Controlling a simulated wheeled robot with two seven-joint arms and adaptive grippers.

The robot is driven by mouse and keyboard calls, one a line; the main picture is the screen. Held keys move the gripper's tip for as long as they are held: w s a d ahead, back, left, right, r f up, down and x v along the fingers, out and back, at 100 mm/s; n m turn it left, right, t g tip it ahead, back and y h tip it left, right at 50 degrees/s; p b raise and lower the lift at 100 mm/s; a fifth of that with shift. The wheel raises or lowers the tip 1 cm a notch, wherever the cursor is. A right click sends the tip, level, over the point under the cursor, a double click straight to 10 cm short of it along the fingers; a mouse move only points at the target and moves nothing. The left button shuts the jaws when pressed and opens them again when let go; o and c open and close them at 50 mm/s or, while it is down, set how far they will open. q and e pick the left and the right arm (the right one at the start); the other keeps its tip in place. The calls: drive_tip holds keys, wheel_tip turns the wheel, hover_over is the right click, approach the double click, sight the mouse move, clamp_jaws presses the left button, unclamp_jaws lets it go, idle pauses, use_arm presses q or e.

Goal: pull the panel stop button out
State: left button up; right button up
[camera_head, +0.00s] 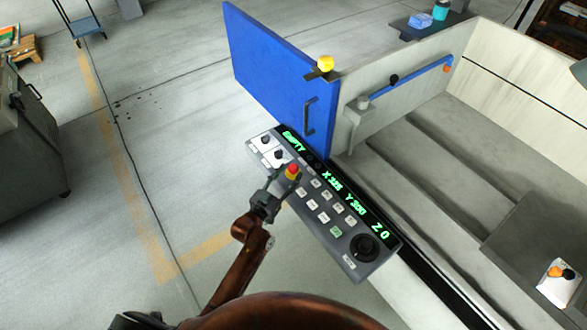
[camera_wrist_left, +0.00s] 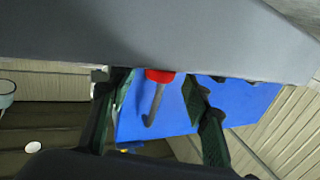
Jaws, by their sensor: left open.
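In the left wrist view the button's red head (camera_wrist_left: 160,75) juts from the edge of the panel (camera_wrist_left: 160,32). My left gripper (camera_head: 283,184) is at the button in the head view. In the left wrist view its dark fingers (camera_wrist_left: 158,98) stand apart on either side of the red head, with gaps visible between. The gripper is open and not closed on the button. The button's base is hidden in the wrist view. My right gripper is not in view.
The panel carries a green-lit display (camera_head: 348,195), several keys and a black dial (camera_head: 364,247). A blue door (camera_head: 270,70) with a handle stands behind the panel. The machine's pale tank (camera_head: 410,110) is on the right.

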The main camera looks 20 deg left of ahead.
sight(293, 168)
use_arm(q)
drive_tip(key=shift+x, duration=1.85)
drive_tip(key=shift+c, duration=0.7)
clamp_jaws()
drive_tip(key=shift+f, duration=0.1)
